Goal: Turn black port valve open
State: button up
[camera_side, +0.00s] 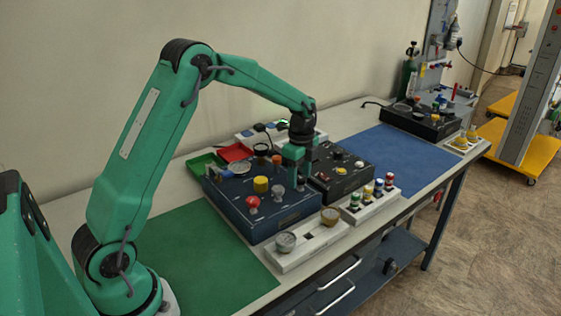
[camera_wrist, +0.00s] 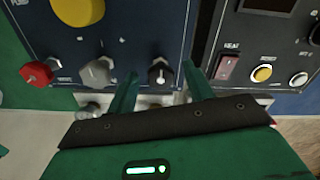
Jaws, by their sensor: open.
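The black port valve (camera_wrist: 159,73) is a dark knob with a pale pointer mark on the navy panel (camera_wrist: 125,30). In the wrist view it lies between the two fingertips of my gripper (camera_wrist: 158,82), with a visible gap on each side. My gripper is open and empty. In the side view my gripper (camera_side: 298,166) points down over the right part of the navy panel, and I cannot make out the black valve clearly there. A grey knob (camera_wrist: 97,73) is just left of my left finger, and a red knob (camera_wrist: 37,72) is farther left.
A yellow knob (camera_side: 261,185) stands on the navy panel. A second black box (camera_side: 342,170) with a switch and buttons sits close on the right. White trays with gauges (camera_side: 286,242) and coloured fittings (camera_side: 367,192) line the front. The blue mat (camera_side: 410,160) is mostly clear.

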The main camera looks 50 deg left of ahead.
jog(key=c, duration=1)
jog(key=shift+n, duration=0.5)
jog(key=n, duration=0.3)
jog(key=shift+s+n, duration=0.1)
jog(key=shift+n, duration=0.2)
jog(key=n, duration=0.5)
jog(key=shift+d, duration=0.1)
jog(key=n, duration=0.7)
jog(key=shift+d+n, duration=0.15)
jog(key=shift+n, duration=0.15)
jog(key=n, duration=0.6)
jog(key=shift+d+n, duration=0.1)
jog(key=shift+n, duration=0.3)
